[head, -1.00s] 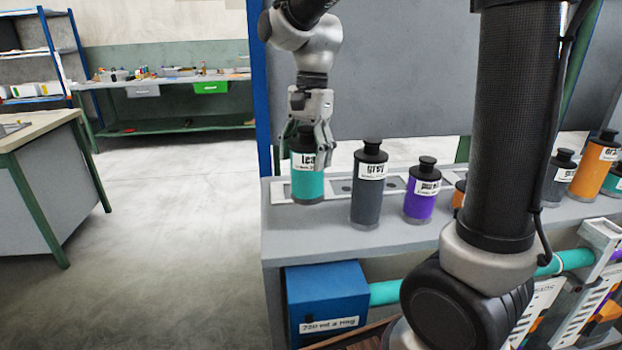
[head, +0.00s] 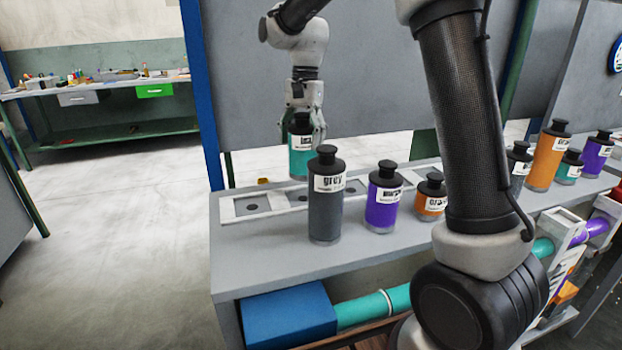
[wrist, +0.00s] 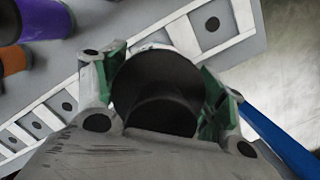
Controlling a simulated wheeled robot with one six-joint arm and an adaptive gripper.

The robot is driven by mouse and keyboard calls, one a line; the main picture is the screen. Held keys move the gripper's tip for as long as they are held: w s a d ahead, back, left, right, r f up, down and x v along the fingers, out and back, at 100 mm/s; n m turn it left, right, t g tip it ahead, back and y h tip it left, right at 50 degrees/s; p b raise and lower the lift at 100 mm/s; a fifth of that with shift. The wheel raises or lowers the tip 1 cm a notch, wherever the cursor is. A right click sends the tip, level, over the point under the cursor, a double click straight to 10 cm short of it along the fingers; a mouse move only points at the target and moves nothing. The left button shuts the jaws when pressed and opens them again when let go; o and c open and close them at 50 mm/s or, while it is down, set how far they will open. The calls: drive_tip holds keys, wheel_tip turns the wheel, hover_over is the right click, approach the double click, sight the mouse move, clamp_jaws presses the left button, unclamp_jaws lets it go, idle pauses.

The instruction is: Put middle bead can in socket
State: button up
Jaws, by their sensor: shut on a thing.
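My gripper (head: 305,122) is shut on a teal can (head: 302,163) with a black cap and a white label. The can hangs upright, its base above the bench and behind the grey can. In the wrist view the dark cap (wrist: 160,88) fills the space between my fingers (wrist: 160,105). A light rail (head: 233,210) of framed sockets with dark holes runs along the bench. It also shows in the wrist view (wrist: 192,30), passing under the can. The left sockets look empty. I cannot tell the can's exact height above the rail.
A tall grey can (head: 326,212), a purple can (head: 381,213) and a short orange can (head: 430,205) stand on the bench in front of the rail. More cans, including a tall orange one (head: 546,160), stand at the right. A blue box (head: 290,312) sits below.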

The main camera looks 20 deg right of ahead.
sight(302, 164)
wheel_tip(302, 164, down, 7)
drive_tip(key=shift+f, duration=0.15)
idle(0.4)
drive_tip(key=o, duration=1.6)
drive_tip(key=shift+f, duration=0.1)
drive_tip(key=shift+o, duration=0.2)
